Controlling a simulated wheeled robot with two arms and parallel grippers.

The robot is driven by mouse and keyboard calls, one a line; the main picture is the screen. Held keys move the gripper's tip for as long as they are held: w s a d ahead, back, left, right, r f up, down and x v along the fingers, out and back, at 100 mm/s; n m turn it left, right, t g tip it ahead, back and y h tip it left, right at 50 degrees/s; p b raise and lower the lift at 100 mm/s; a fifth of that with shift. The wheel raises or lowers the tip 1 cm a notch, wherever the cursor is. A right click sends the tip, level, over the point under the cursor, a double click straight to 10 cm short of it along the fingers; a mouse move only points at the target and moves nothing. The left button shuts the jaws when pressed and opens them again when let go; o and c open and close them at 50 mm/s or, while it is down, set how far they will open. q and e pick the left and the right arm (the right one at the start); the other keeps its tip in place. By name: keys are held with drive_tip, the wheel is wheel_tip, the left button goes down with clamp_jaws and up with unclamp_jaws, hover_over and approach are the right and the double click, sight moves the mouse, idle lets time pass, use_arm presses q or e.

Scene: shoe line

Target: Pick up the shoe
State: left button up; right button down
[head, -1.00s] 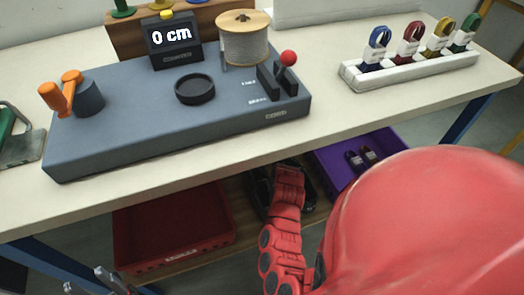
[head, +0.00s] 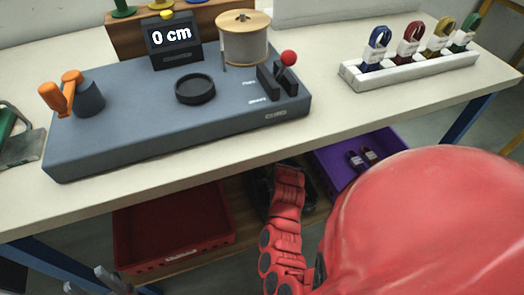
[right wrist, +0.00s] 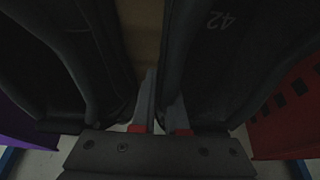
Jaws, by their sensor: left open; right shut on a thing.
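Dark shoes sit on the shelf under the table, partly hidden behind my red right arm in the head view. In the right wrist view a dark shoe marked 42 (right wrist: 225,60) is on the right and another dark shoe (right wrist: 75,60) is on the left. My right gripper (right wrist: 162,108) has its two fingers close together, shut on the near side wall of the shoe marked 42. The picture is dim, so the exact grip is hard to see. My left gripper (head: 88,281) is open and empty at the bottom left of the head view.
The shelf holds a red crate (head: 178,262) on the left and a purple crate (head: 335,165) with small items on the right. The table edge overhangs the shelf. On the table stand a grey device (head: 150,135) reading 0 cm and a white rack (head: 410,70) of colored straps.

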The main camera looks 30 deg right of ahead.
idle(0.4)
wheel_tip(320, 180, up, 9)
drive_tip(key=shift+r+p, duration=0.1)
drive_tip(key=shift+p, duration=1)
drive_tip(key=shift+r, duration=0.45)
